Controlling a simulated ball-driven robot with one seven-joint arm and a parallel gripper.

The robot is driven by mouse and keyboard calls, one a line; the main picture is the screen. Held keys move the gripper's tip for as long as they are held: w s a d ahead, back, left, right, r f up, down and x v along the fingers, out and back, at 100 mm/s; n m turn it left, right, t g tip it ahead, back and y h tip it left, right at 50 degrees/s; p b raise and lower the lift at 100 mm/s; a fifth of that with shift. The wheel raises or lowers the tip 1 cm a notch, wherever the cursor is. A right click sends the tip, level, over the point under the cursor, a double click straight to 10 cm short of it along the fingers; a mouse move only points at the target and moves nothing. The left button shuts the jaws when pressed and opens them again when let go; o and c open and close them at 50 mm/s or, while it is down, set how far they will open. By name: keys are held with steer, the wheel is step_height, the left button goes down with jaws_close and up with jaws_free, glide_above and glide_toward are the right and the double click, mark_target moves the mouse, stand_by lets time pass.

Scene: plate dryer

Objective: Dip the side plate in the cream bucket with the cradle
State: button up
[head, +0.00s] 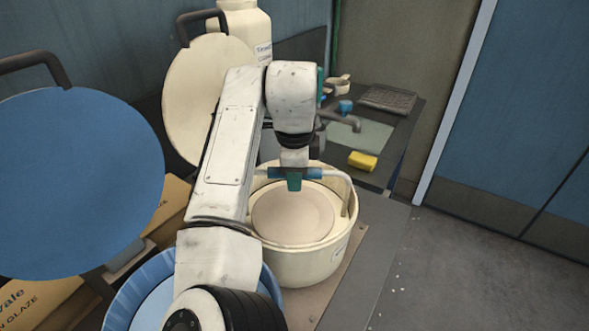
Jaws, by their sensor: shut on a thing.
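The cream bucket (309,265) stands on the bench in the middle of the head view, with its lid off. The side plate (291,222) lies as a pale pinkish-beige disc inside the bucket, below its rim. Whether glaze covers it I cannot tell. The cradle (345,192) shows as a pale rod that curves from a blue grip down inside the bucket's right wall; its lower part is hidden. My gripper (294,182), with teal fingers, is shut on the cradle's blue grip, above the far part of the plate.
A blue bucket (115,312) stands at the front left, partly behind my arm. A blue round lid (75,185) and a cream lid (190,90) stand upright at left. A sink area with a yellow sponge (362,160) lies behind right.

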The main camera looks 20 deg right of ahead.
steer(key=shift+f+b, duration=1.05)
steer(key=shift+f, duration=1.65)
stand_by(1.0)
step_height(320, 180, up, 18)
steer(key=p, duration=1.3)
steer(key=shift+f, duration=0.25)
stand_by(1.3)
stand_by(0.7)
